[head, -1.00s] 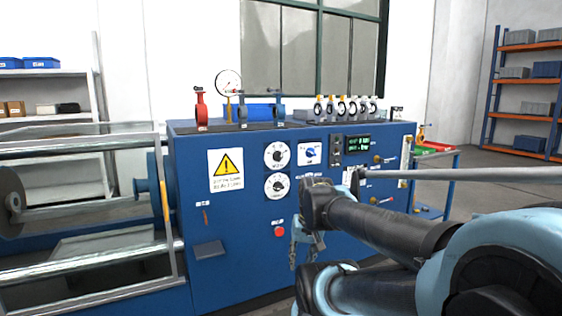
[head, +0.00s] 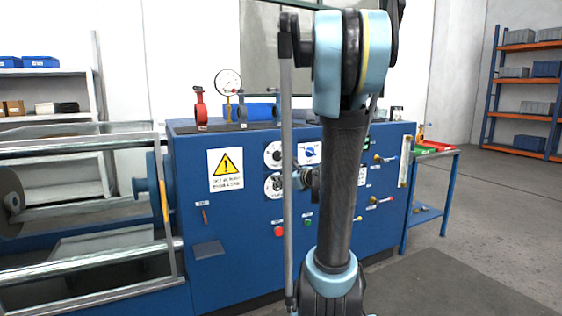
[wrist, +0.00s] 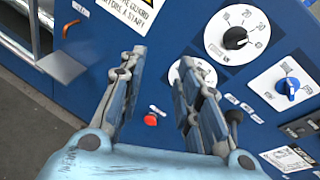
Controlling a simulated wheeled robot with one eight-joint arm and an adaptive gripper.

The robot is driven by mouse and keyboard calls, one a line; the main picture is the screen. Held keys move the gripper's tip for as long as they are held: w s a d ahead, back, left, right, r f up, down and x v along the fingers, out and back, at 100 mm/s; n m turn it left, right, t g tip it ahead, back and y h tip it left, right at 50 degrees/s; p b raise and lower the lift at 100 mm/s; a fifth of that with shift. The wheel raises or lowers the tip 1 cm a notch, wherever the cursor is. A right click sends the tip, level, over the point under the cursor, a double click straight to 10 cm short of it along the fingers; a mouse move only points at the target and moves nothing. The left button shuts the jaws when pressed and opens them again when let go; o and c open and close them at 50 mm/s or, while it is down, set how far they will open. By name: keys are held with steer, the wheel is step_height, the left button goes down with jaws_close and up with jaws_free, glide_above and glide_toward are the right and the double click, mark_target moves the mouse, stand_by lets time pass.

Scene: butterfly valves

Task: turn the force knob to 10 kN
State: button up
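A blue knob (wrist: 287,86) on a white plate is to the right. The lettering is too small to tell which is the force knob. My gripper (wrist: 160,66) is open and empty, its fingers spread in front of the panel, the right fingertip overlapping the lower dial; contact cannot be told.
A red button (wrist: 150,120) sits between the fingers in the wrist view. A yellow warning sign (head: 226,169) and a small shelf (head: 208,250) are on the panel's left. A glass-guarded frame (head: 85,210) stands left of the machine, a blue cart (head: 432,200) right. Floor is free at right.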

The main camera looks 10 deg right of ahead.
mark_target(279, 156)
steer(key=w+d+r+m+t+h, duration=0.2)
steer(key=w+d+r+m+t, duration=0.15)
steer(key=w+d+m, duration=0.55)
steer(key=w+a, duration=0.3)
steer(key=w, duration=0.4)
steer(key=w+a+m, duration=0.1)
steer(key=w+a, duration=0.2)
steer(key=w, duration=0.4)
steer(key=shift+w+f+t, duration=0.25)
steer(key=shift+f+t, duration=0.1)
steer(key=shift+f, duration=0.1)
steer(key=shift+c, duration=0.2)
jaws_close()
